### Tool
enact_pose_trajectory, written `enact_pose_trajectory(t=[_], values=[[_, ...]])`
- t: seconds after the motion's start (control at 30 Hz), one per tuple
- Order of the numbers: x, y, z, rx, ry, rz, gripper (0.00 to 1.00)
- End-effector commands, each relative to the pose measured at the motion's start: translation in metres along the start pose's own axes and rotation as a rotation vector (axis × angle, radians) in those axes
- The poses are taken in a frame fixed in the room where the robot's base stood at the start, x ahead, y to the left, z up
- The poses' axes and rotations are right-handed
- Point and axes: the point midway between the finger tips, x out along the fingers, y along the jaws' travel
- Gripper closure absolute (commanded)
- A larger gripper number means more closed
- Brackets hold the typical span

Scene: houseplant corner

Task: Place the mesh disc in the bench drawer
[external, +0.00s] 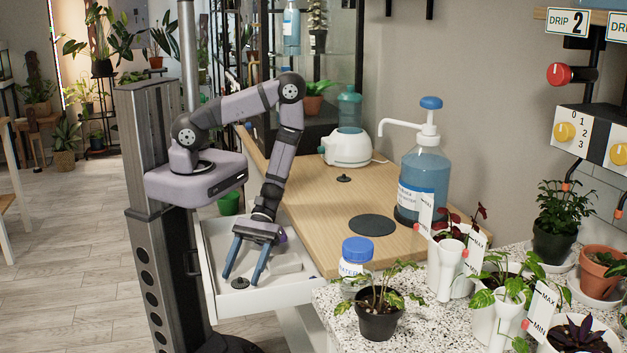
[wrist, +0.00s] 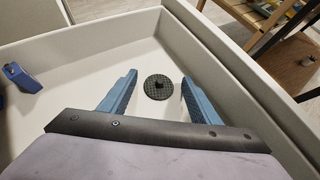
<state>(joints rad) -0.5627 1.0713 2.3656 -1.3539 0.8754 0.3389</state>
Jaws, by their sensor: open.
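The mesh disc (wrist: 157,87) is small, round and dark, with a small knob on top. It lies flat on the floor of the open white bench drawer (wrist: 75,58), near a corner. In the external view the disc (external: 240,284) is in the pulled-out drawer (external: 304,286). My gripper (external: 241,281) is open and points down into the drawer. Its two blue fingers (wrist: 157,80) stand apart on either side of the disc, with a gap showing on both sides in the wrist view. Nothing is between the fingers but the disc.
A blue object (wrist: 22,78) lies at the drawer's left side in the wrist view. On the wooden bench top are another small dark knobbed disc (external: 344,178), a flat dark round mat (external: 372,225) and a big pump bottle (external: 424,175). Potted plants crowd the speckled counter (external: 420,318).

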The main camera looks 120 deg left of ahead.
Motion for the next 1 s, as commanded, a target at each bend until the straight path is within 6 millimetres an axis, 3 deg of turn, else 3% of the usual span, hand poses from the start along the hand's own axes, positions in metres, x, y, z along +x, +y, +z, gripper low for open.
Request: enact_pose_trajectory(t=[0.27,0.7,1.0], values=[[-0.032,0.002,0.0,0.001,0.001,0.007,0.43],[-0.102,0.001,0.0,0.002,0.003,0.004,0.43],[-0.12,0.0,0.001,0.0,-0.001,0.0,0.43]])
